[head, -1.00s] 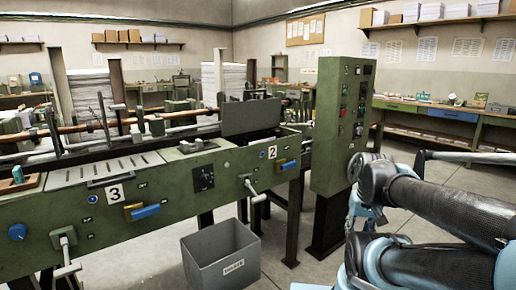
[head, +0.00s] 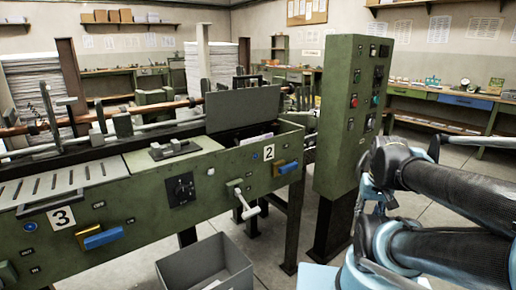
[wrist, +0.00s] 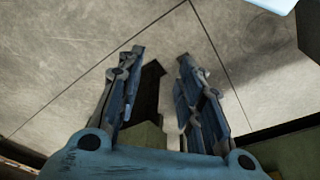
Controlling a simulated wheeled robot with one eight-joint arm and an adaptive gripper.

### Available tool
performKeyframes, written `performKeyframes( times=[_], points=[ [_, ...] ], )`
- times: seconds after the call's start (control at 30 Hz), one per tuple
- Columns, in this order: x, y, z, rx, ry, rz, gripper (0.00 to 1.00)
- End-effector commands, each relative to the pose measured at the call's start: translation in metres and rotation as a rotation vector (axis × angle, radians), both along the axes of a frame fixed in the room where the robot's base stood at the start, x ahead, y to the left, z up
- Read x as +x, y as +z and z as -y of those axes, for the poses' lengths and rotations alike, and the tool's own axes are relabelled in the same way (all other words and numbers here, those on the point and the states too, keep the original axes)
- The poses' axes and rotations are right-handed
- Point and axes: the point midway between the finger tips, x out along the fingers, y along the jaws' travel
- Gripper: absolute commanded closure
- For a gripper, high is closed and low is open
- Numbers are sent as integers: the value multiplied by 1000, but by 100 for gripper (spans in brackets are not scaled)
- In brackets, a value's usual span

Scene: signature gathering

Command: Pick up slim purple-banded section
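I cannot make out a purple-banded section in either view. Pale paper edges (head: 257,139) show inside the open pocket by the number 2 plate on the green machine (head: 150,190), with no purple visible on them. My gripper (wrist: 161,55) shows in the wrist view with its two blue-grey fingers apart and nothing between them. It points over bare grey floor. In the head view my arm is at the right, and the gripper itself is not clearly seen.
A green control cabinet (head: 345,110) stands right of the machine, near my arm. A grey bin (head: 205,268) is on the floor in front of the machine. White paper stacks (head: 210,65) stand behind it. A long bench (head: 455,101) lines the right wall.

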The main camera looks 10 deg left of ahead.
Motion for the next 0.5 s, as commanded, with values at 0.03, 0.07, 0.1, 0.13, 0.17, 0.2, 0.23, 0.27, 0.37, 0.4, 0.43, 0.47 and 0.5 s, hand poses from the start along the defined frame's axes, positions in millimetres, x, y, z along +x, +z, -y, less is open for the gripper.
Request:
performKeyframes(
  times=[0.03,0.07,0.1,0.13,0.17,0.2,0.23,0.27,0.37,0.4,0.43,0.47,0.5],
  points=[
    [0,0,0,0,2,0,66],
    [-5,5,-1,0,6,8,66],
    [-6,9,-2,-1,19,11,66],
    [-5,12,-3,-2,35,11,66],
    [-2,16,-4,-4,55,11,66],
    [4,23,-6,-7,92,10,66],
    [9,30,-9,-9,127,8,66],
    [14,38,-12,-13,169,7,66],
    [37,69,-27,-26,337,6,66],
    [46,83,-35,-31,413,5,66],
    [54,93,-41,-36,472,5,66],
    [62,103,-48,-40,530,5,66],
    [71,116,-56,-47,608,5,66]
  ],
)
